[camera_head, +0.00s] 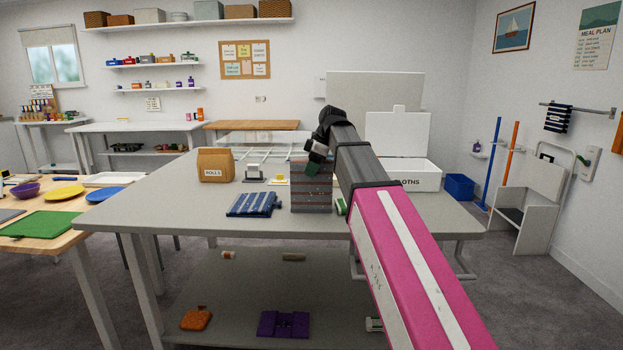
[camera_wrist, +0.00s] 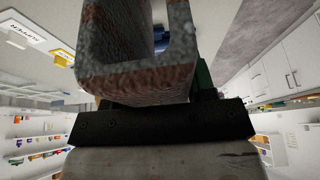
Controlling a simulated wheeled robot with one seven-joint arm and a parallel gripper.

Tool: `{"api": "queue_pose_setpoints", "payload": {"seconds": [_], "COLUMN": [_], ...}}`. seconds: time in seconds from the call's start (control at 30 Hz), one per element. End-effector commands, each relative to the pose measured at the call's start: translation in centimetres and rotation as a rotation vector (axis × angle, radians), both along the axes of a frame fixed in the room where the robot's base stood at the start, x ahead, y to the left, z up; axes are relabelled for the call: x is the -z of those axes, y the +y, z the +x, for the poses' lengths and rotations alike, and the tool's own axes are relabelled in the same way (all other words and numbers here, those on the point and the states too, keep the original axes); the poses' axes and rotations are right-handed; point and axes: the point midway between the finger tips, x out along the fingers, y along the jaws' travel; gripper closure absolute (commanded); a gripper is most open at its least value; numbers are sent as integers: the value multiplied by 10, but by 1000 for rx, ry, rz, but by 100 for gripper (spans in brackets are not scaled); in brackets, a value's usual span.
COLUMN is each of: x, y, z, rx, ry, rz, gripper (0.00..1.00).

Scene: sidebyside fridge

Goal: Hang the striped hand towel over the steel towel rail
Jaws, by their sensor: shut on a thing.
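A grey and rust striped towel (camera_head: 312,192) hangs from my gripper (camera_head: 316,158) over the grey table. My gripper is shut on it near its top. In the wrist view the towel (camera_wrist: 135,85) fills the space in front of my gripper (camera_wrist: 165,105) and bends into a U shape. The fingertips are mostly hidden by it. I cannot tell if its lower edge touches the table. The steel towel rail (camera_head: 596,110) is on the right wall, far from my gripper. A dark blue striped cloth (camera_head: 557,119) hangs over its left part.
A folded blue striped cloth (camera_head: 254,204) lies on the grey table (camera_head: 195,233), left of the held towel. A paper bag (camera_head: 215,165) and a white cloths bin (camera_head: 425,178) stand behind. A step stool (camera_head: 530,205) and a blue bin (camera_head: 459,187) stand below the rail.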

Motion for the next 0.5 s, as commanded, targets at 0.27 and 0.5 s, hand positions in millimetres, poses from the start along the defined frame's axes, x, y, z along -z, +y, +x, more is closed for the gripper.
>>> {"api": "queue_pose_setpoints", "payload": {"seconds": [0.27, 0.5], "x": [-14, -51], "y": [0, 9], "z": [1, 2], "rx": [0, -4], "ry": [-1, -2], "rz": [0, 0], "gripper": [91, 91]}}
